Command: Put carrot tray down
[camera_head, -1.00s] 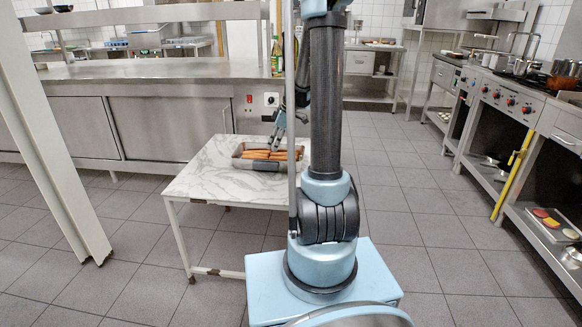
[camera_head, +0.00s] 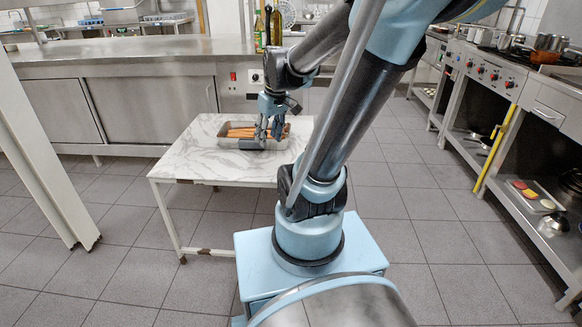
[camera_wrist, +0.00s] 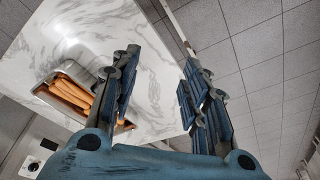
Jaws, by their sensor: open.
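The carrot tray (camera_head: 228,141) is a metal tray with several orange carrots. It rests on the white marble-patterned table (camera_head: 190,163), near its right back part. In the wrist view the tray (camera_wrist: 102,128) shows at the left, partly hidden behind one finger. My gripper (camera_head: 268,135) is at the tray's right end in the head view. In the wrist view my gripper (camera_wrist: 160,85) is open, with nothing between its fingers, and the tray lies outside them to the left. I cannot tell whether a finger touches the tray.
A steel counter (camera_head: 150,100) stands behind the table. A stove and shelf unit (camera_head: 520,105) runs along the right, with a tray of coloured items (camera_head: 532,195) on its lower shelf. A white post (camera_head: 45,165) is at the left. The table's left part is clear.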

